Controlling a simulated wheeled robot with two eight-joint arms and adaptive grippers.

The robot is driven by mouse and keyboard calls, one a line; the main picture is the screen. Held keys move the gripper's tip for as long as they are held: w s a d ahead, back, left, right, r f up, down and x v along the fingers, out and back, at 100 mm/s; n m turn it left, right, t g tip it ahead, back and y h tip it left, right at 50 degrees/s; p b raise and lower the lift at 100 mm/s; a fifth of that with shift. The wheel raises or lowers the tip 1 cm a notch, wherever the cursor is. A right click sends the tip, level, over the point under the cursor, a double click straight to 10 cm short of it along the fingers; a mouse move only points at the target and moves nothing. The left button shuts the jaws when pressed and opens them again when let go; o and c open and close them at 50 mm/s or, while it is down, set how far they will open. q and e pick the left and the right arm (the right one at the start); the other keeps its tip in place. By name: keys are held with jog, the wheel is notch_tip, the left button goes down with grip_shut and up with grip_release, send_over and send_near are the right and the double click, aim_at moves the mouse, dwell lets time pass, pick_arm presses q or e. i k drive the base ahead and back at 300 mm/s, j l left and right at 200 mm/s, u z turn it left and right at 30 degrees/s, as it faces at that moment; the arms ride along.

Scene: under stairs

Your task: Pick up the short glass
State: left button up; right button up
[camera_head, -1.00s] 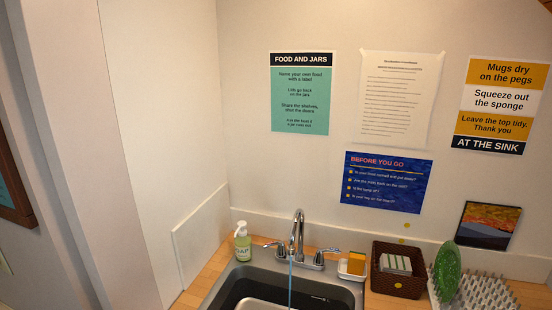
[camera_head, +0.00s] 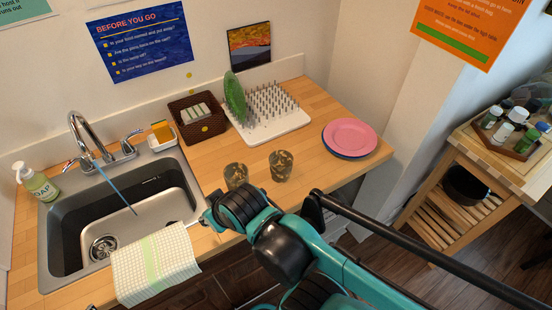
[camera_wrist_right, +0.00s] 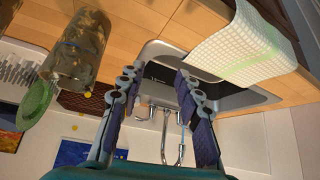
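Two clear patterned glasses stand on the wooden counter right of the sink: one nearer the sink (camera_head: 236,175), the other (camera_head: 281,165) to its right. They look similar in height, so I cannot tell which is the short one. In the right wrist view, one glass (camera_wrist_right: 78,50) shows large at upper left, beside my fingers and not between them. My right gripper (camera_head: 205,218) is at the counter's front edge, left of and nearer than the glasses. Its fingers (camera_wrist_right: 158,82) are apart and empty in the wrist view. My left gripper is out of view.
A checked towel (camera_head: 155,262) hangs over the front edge by the sink (camera_head: 60,215). Behind the glasses are a brown basket (camera_head: 198,130), a drying rack (camera_head: 285,130) with a green plate (camera_head: 235,98), and a pink plate (camera_head: 350,135) at right.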

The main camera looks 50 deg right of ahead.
aim_at(281, 162)
jog(key=k+z, duration=0.2)
jog(key=z, duration=1.3)
